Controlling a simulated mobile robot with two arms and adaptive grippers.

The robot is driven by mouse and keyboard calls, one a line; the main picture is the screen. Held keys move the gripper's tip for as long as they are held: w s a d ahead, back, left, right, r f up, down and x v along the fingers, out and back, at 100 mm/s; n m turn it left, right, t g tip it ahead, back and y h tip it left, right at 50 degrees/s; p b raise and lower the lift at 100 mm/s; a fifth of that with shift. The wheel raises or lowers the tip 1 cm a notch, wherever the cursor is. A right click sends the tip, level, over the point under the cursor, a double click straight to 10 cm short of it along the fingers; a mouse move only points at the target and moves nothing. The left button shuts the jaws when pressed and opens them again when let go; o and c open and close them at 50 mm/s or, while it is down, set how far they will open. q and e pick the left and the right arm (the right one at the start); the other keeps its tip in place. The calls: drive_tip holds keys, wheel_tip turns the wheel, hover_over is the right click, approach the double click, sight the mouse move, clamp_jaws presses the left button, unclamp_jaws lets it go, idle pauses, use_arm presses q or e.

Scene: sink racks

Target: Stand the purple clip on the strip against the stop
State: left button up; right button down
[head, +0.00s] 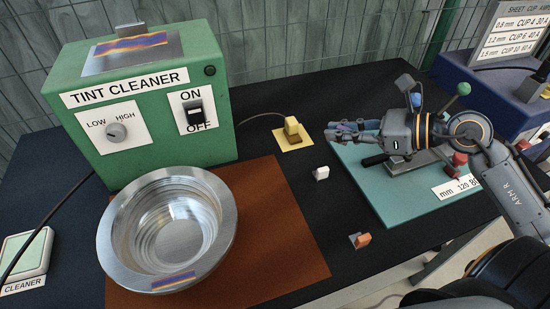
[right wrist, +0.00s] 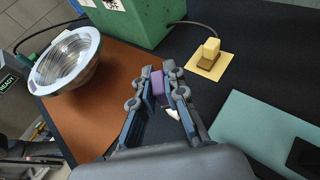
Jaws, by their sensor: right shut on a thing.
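My right gripper (head: 340,132) reaches in from the right over the dark table, between the yellow block and the teal board. In the right wrist view the gripper (right wrist: 158,75) is shut on the purple clip (right wrist: 159,88), which sits between its fingertips. In the head view the fingers mostly hide the clip. A colour-tinted strip (head: 131,47) lies on a metal plate on top of the green box, with a small raised metal piece (head: 130,30) behind it. I cannot tell whether that piece is the stop. My left gripper is not in view.
A metal bowl (head: 120,225) stands on a brown mat (head: 280,235) before the green box (head: 215,125). A yellow block (head: 292,127), a white block (head: 321,173) and an orange block (head: 362,240) stand on the table. A teal board (head: 400,205) lies right.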

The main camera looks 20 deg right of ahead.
drive_tip(key=w+a+f+p, duration=0.2)
drive_tip(key=w+a+f, duration=0.15)
drive_tip(key=w, duration=0.35)
hover_over(286, 154)
drive_tip(key=f, duration=0.3)
drive_tip(key=s+f, duration=0.1)
drive_tip(key=shift+d+f, duration=0.25)
drive_tip(key=shift+f, duration=0.1)
drive_tip(key=f, duration=0.2)
drive_tip(key=w+f, duration=0.1)
drive_tip(key=shift+a+f+p, duration=0.25)
drive_tip(key=shift+f+p, duration=0.1)
drive_tip(key=shift+f, duration=0.35)
drive_tip(key=shift+f, duration=0.1)
drive_tip(key=c, duration=1.4)
unclamp_jaws()
